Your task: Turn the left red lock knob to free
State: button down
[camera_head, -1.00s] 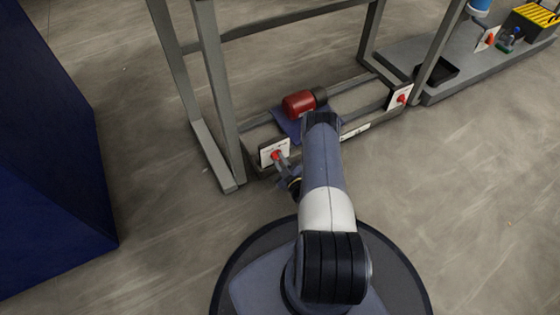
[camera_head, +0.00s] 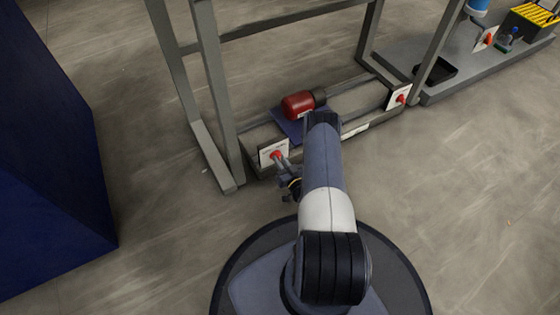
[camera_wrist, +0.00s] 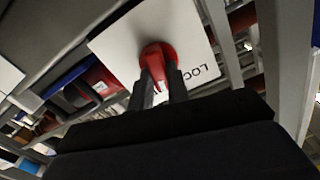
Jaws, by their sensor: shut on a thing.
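The left red lock knob (camera_head: 276,155) sits on a white plate (camera_head: 265,160) at the lower left of the grey frame. In the wrist view the knob (camera_wrist: 156,54) stands out from the plate (camera_wrist: 197,25), which carries lettering beginning "LOC", partly cut off. My gripper (camera_head: 282,162) reaches the knob from the front right. In the wrist view its two dark fingers (camera_wrist: 161,80) are shut on the knob, one on each side. The knob's exact turn angle is hard to tell. A second red knob (camera_head: 402,99) is on another white plate at the frame's right end.
A red motor-like cylinder (camera_head: 298,104) lies on a blue base (camera_head: 287,126) inside the frame, close behind my arm. Grey uprights (camera_head: 217,90) stand just behind the left knob. A large blue block (camera_head: 50,170) is at the left. The floor between is clear.

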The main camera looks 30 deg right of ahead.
jog(key=shift+d+m, duration=0.1)
jog(key=shift+m, duration=1.9)
jog(key=c, duration=1.4)
grip_release()
jog(key=shift+o, duration=0.2)
jog(key=shift+s, duration=0.1)
